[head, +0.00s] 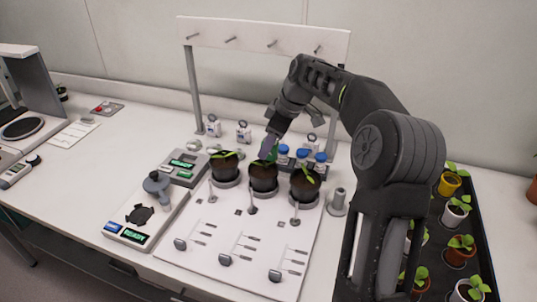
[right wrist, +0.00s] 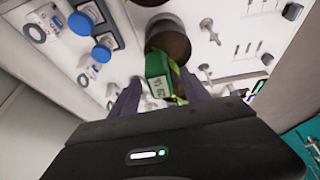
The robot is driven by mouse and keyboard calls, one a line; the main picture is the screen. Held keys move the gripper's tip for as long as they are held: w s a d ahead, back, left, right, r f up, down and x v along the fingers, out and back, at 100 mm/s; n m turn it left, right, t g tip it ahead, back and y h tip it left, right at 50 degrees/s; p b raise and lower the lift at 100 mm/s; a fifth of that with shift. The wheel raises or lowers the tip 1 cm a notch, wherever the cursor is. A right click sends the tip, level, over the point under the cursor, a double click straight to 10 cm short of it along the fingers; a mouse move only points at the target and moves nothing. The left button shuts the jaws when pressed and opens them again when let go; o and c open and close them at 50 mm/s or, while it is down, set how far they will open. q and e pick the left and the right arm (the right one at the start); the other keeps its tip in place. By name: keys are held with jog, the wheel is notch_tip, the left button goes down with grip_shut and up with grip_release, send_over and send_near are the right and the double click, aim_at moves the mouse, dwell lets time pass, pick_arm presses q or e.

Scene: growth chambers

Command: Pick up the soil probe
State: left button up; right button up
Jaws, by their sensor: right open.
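The soil probe (right wrist: 158,72) is a green block with a small digital display, seen in the right wrist view between my right gripper's two fingers. It stands over a dark brown pot (right wrist: 172,45), and its lower end is hidden. In the head view only a bit of the green probe (head: 273,153) shows beside the fingers, above the middle pot (head: 263,178). My right gripper (head: 267,148) is open, with its fingers on both sides of the probe; it also shows in the right wrist view (right wrist: 160,94). I cannot tell whether the fingers touch it. My left gripper is not in view.
Two more potted plants (head: 224,168) (head: 305,185) stand close on either side on the white board (head: 215,240). A scale-like device (head: 145,215) is at left, and a black tray (head: 487,270) of seedlings at right.

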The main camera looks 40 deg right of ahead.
aim_at(268, 161)
jog(key=shift+p+x, duration=0.35)
jog(key=shift+x, duration=1.65)
grip_shut()
